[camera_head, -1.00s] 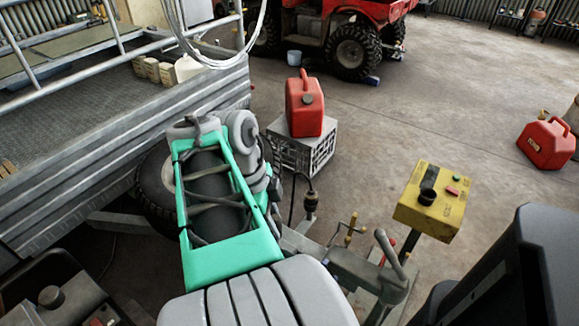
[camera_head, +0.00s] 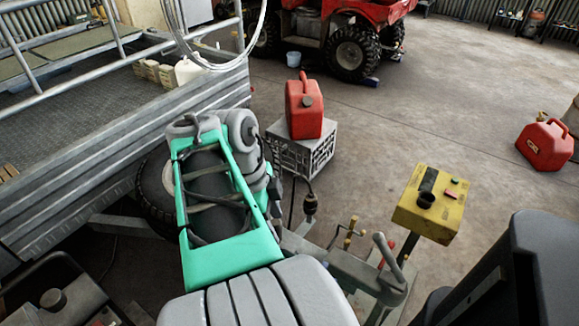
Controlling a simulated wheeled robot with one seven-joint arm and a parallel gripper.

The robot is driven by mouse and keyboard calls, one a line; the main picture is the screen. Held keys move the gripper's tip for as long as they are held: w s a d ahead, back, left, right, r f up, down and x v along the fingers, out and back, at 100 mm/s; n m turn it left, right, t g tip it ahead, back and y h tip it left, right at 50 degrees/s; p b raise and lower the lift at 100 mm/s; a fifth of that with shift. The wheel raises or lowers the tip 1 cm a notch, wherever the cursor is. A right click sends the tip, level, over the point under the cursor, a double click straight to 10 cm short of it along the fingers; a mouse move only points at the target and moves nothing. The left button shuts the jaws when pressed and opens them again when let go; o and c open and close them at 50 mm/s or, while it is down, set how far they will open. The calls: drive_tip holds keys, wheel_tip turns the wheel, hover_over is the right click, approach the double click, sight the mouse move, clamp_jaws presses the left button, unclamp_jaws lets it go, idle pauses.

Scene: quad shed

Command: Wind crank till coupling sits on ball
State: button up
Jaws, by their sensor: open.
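The grey coupling (camera_head: 372,280), with a raised curved lever, sits low at the front of the trailer drawbar (camera_head: 297,242). A small assembly with yellowish ends (camera_head: 350,236) stands just left of it; I cannot tell whether this is the crank. The ball is not visible; the coupling and my own body may hide it. My arm with its teal link fills the lower middle. My gripper is not visible, so its place relative to the crank cannot be seen.
A yellow control box (camera_head: 428,203) on a post stands right of the coupling. A red fuel can (camera_head: 304,108) rests on a grey crate (camera_head: 289,152). The trailer bed (camera_head: 90,110) fills the left. Open floor (camera_head: 440,100) lies behind the box.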

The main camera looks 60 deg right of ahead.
drive_tip(key=p+v, duration=0.2)
drive_tip(key=s+p+v, duration=0.1)
drive_tip(key=p+v, duration=0.1)
drive_tip(key=v, duration=0.1)
drive_tip(key=s+p+v, duration=0.1)
drive_tip(key=p+v, duration=0.1)
drive_tip(key=v, duration=0.1)
drive_tip(key=shift+w+d+r+p, duration=0.1)
drive_tip(key=shift+d+r+p, duration=0.25)
drive_tip(key=shift+r, duration=0.05)
drive_tip(key=shift+f, duration=0.1)
drive_tip(key=w+a+r+n+t+h+p, duration=0.1)
drive_tip(key=w+a+r+n+t+p, duration=0.25)
drive_tip(key=w+n, duration=0.5)
drive_tip(key=w+a+r+n+p, duration=0.3)
drive_tip(key=w+a+n+p, duration=0.3)
drive_tip(key=n, duration=0.5)
drive_tip(key=w+a+n+t+y+p, duration=0.1)
drive_tip(key=a+n, duration=0.5)
drive_tip(key=a, duration=0.1)
drive_tip(key=w+a+r+n+t+y, duration=0.1)
drive_tip(key=w+a+n, duration=0.1)
drive_tip(key=a+n, duration=0.4)
drive_tip(key=shift+w+a+p, duration=0.25)
drive_tip(key=shift+a+p, duration=0.15)
drive_tip(key=shift+a, duration=0.55)
drive_tip(key=shift+r+n, duration=0.1)
drive_tip(key=shift+n, duration=0.15)
drive_tip(key=shift+c, duration=0.3)
